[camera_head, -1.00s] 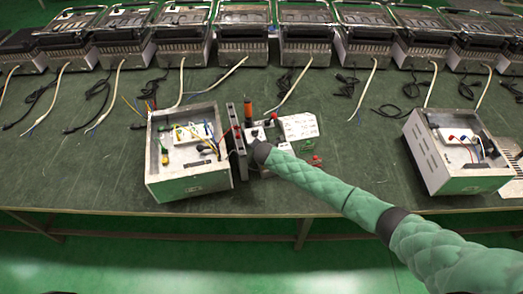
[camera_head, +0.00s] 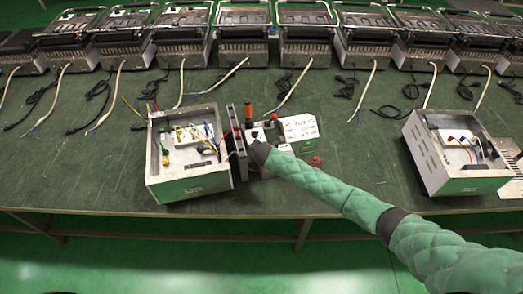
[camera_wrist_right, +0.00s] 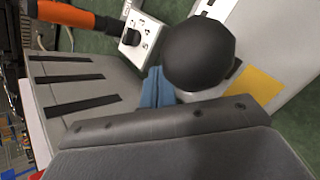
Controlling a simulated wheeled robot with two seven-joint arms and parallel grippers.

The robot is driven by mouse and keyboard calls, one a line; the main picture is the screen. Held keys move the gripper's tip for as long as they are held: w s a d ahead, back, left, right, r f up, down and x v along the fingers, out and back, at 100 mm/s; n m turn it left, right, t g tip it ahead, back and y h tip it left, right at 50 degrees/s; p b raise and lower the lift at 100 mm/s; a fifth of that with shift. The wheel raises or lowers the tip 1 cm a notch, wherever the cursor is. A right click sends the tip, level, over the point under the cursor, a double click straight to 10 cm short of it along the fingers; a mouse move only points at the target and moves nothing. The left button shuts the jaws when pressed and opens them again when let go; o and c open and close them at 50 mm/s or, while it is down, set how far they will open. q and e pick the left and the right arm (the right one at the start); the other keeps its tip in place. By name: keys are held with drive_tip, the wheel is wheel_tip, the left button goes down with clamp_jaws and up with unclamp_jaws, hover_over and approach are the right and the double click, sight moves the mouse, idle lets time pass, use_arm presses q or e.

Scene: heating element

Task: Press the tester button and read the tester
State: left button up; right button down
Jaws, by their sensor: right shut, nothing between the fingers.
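The tester (camera_head: 299,129) is a white panel with dark markings on the table, right of the middle box. A green spot (camera_head: 307,148) and a red part (camera_head: 316,161) show at its front edge. My right gripper reaches in from the right to the tester's left side; its fingers are hidden behind my arm in the head view. In the right wrist view, my right gripper (camera_wrist_right: 157,90) is shut and empty, with blue tips beside a large black round knob (camera_wrist_right: 198,52). Whether they touch it, I cannot tell. My left gripper is not in view.
An open metal box (camera_head: 190,187) with wires stands left, another (camera_head: 468,185) right. Several appliances with cords line the back. The table's left front is bare.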

drive_tip(key=shift+r, duration=0.5)
drive_tip(key=shift+r+p, duration=0.1)
drive_tip(key=shift+p, duration=0.25)
wheel_tip(320, 180, up, 5)
drive_tip(key=p, duration=0.4)
idle(0.6)
